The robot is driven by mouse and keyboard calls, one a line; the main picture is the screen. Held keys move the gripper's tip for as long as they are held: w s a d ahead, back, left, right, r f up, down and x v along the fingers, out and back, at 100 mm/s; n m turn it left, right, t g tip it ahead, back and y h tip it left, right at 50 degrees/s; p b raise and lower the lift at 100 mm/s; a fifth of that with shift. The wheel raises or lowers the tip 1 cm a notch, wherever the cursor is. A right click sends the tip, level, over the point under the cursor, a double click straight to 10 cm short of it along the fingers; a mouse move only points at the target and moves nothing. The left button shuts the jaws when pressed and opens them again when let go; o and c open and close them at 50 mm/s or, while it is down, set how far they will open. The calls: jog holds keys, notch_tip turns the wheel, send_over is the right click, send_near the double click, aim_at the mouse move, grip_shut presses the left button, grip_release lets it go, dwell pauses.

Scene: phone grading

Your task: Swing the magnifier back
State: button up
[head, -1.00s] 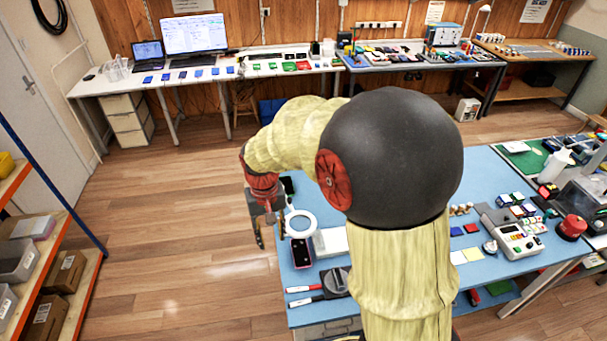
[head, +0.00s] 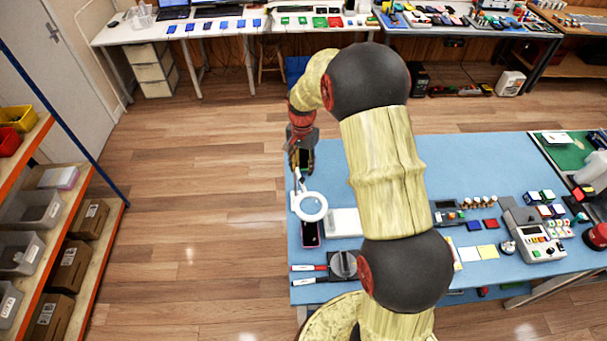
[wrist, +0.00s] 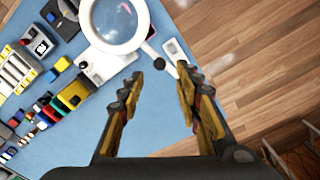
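The magnifier (head: 311,207), a white ring with a clear lens, stands over the left end of the blue table. A phone (head: 311,238) with a pink edge lies partly beneath it in the head view. The ring also shows at the top of the wrist view (wrist: 115,22), with a dark knob and pale arm beside it. My gripper (wrist: 158,76) is open, its two fingers apart with no object clearly held. Its tips point toward the knob and arm; contact cannot be told. In the head view my gripper (head: 301,165) is just beyond the ring, at the table's far left corner.
The blue table (head: 480,160) carries a white pad, several colored cards, small boxes and a grey device (head: 540,241) to the right. Red-handled tools (head: 308,274) lie at the near left. Shelving (head: 60,210) stands at the left, with open wooden floor between.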

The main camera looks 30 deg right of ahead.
aim_at(302, 179)
jog(key=shift+a+f, duration=0.15)
jog(key=shift+f, duration=2.5)
jog(key=c, duration=0.3)
grip_shut()
